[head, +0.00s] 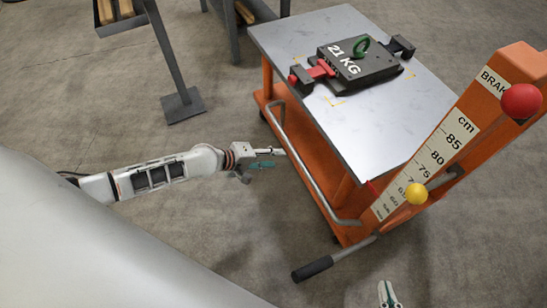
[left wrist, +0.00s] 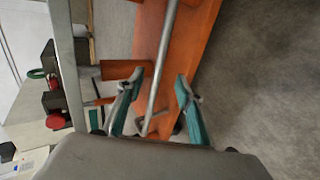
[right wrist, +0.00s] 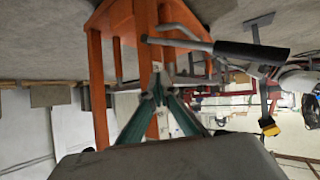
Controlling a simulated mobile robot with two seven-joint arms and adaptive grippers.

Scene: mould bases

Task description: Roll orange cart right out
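The orange cart (head: 315,176) has a grey top (head: 385,120), a silver side rail (head: 310,172) and a scale post (head: 470,125) at right. My left gripper (head: 283,152) is at the rail on the cart's left side. In the left wrist view its fingers (left wrist: 158,82) are open and the rail (left wrist: 163,60) runs between them; I cannot tell whether they touch it. My right gripper (head: 387,284) is at the bottom of the head view, apart from the cart. Its fingertips (right wrist: 157,84) meet with nothing visible between them. The black-gripped lever (head: 313,268) lies to its upper left.
Red (head: 521,101) and yellow (head: 416,193) knobs are on the post. A grey stand (head: 182,103) is at upper left. Floor (head: 245,235) left of the cart is clear.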

